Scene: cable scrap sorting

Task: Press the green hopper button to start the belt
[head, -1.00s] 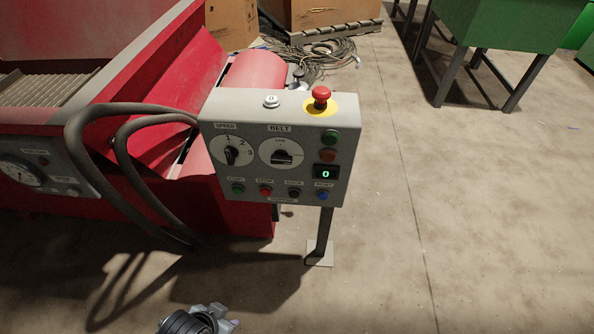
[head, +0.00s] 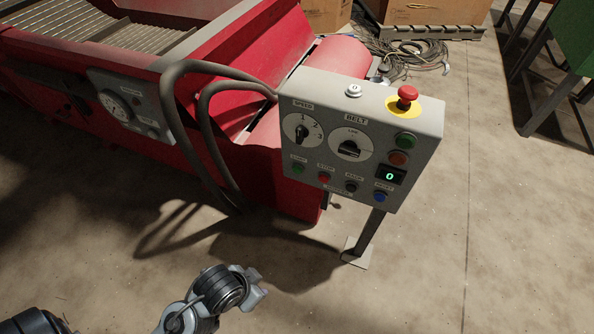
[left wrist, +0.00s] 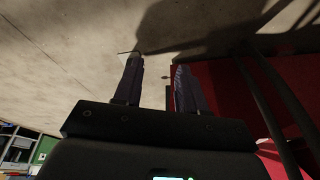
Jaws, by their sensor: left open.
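A grey control box (head: 300,92) stands on a post beside the red machine. It has a green button (head: 298,168) low at its left and another green button or lamp (head: 406,140) at its upper right. I cannot read which one is marked hopper. A smaller grey panel (head: 100,83) with a dial is on the machine's side; its small buttons are unclear. My left arm is below the box in the head view, apart from it. My left gripper (left wrist: 157,85) is open and empty in the left wrist view, its fingers apart. My right gripper is not in view.
Thick hoses (head: 202,130) loop in front of the red machine (head: 262,165), left of the box. A red mushroom button (head: 407,95) stands on the box top. A cable pile (head: 405,55) lies behind. The floor (head: 420,270) in front and to the right is clear.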

